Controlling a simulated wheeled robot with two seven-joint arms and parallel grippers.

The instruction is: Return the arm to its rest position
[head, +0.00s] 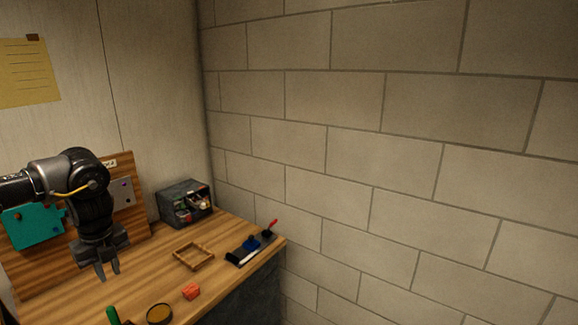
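My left arm comes in from the left in the head view, bent down at its elbow. My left gripper (108,270) points downward over the left part of the wooden workbench (225,285). Its two fingers are apart with a gap between them, and nothing shows between them. It is to the left of the small wooden frame (193,256) and apart from it. My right gripper is not in the picture.
A dark bin (184,203) with small items stands at the back by the wall. A block wall bounds the right.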

